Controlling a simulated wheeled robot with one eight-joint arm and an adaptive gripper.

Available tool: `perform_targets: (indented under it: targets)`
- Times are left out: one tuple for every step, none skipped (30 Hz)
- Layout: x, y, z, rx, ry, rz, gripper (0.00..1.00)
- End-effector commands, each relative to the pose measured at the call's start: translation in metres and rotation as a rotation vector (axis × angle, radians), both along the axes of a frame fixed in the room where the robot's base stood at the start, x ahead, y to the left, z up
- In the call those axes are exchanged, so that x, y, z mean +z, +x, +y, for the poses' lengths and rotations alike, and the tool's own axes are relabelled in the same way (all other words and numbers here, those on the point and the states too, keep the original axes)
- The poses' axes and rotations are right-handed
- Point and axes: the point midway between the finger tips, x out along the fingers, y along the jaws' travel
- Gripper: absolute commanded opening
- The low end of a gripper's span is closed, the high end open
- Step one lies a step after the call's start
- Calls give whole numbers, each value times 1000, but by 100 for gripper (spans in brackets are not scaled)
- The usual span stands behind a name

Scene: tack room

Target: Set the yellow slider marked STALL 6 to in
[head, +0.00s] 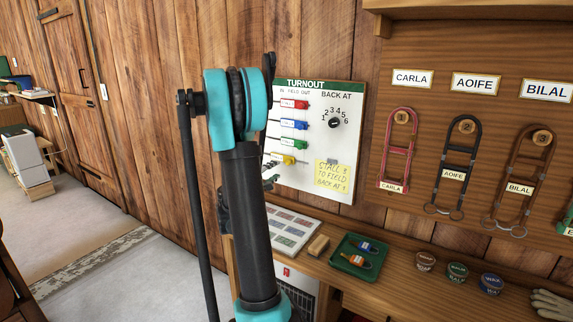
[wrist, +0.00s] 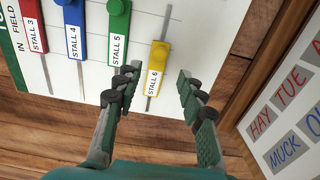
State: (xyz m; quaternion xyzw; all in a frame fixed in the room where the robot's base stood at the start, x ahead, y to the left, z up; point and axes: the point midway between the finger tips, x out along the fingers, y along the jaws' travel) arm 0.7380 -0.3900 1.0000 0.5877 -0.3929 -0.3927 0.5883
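The turnout board (head: 318,120) hangs on the wooden wall. The yellow slider marked STALL 6 (wrist: 156,70) is the right-most of the sliders in the wrist view; in the head view it is the lowest (head: 288,160). Its knob sits nearer the IN side than the green slider's knob; its exact stop is hard to read. My gripper (wrist: 157,77) is open, one finger on each side of the yellow slider's label end, with gaps visible. In the head view my arm hides most of the gripper and the board's left edge.
Beside it are the green STALL 5 (wrist: 118,30), blue STALL 4 (wrist: 74,40) and red STALL 3 (wrist: 33,25) sliders; green is close to my left finger. A yellow note (head: 332,177) and a dial (head: 334,122) share the board. Below is a shelf with a green tray (head: 343,262).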

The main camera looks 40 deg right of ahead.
Motion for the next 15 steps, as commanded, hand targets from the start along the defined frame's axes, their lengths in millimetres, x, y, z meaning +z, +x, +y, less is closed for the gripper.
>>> perform_targets:
  targets:
    - [0, 3, -11, -5, 0, 0, 40]
    - [0, 5, -17, -4, 0, 0, 40]
    - [0, 9, -24, -4, 0, 0, 40]
    - [0, 11, -29, -5, 0, 0, 40]
    - [0, 13, -35, -4, 0, 0, 40]
    - [0, 16, -42, -4, 1, 0, 40]
    - [0, 18, -47, -4, 1, 0, 40]
    - [0, 21, -52, -3, 1, 0, 40]
    - [0, 23, -59, -3, 1, 0, 40]
    - [0, 25, -63, -4, 1, 0, 40]
    - [0, 26, -68, -3, 1, 0, 40]
    - [0, 29, -72, -2, 1, 0, 40]
    - [0, 31, -76, -2, 1, 0, 40]
    - [0, 32, -79, -2, 1, 0, 40]
    - [0, 34, -83, -2, 1, 0, 40]
